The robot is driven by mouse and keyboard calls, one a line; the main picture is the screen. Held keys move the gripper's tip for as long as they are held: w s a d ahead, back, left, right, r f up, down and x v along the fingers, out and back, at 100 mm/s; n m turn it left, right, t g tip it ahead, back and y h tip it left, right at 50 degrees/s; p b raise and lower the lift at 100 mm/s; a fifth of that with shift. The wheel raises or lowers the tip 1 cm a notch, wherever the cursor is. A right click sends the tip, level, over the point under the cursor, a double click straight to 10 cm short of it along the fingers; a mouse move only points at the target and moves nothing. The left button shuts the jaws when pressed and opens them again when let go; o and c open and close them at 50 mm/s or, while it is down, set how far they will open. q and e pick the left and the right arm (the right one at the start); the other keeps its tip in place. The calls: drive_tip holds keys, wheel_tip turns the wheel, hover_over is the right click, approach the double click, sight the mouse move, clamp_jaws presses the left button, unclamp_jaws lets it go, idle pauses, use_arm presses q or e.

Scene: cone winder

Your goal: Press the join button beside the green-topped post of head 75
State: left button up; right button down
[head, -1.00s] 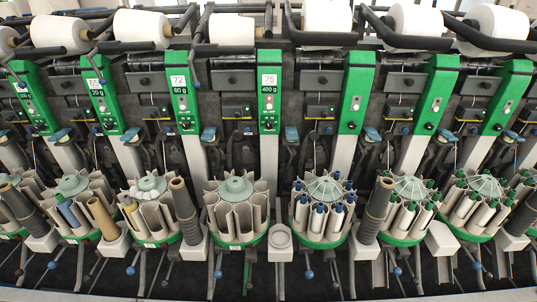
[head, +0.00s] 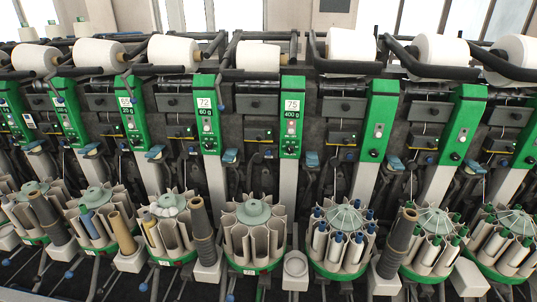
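The green-topped post of head 75 (head: 293,122) stands right of the picture's middle in the head view. Its white label reads 75, with 400 g below it. Small light and dark controls (head: 291,142) sit on the green face under the label. I cannot tell which of the small parts on or beside the post is the join button. A large white yarn cone (head: 258,56) lies above and left of the post. Neither of my grippers is in view.
The post of head 72 (head: 207,115) stands to the left, with more green posts on both sides. Below head 75 are a round magazine of empty grey pockets (head: 253,228) and a small white cup-like holder (head: 295,268). Dark bars (head: 345,65) jut out along the top.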

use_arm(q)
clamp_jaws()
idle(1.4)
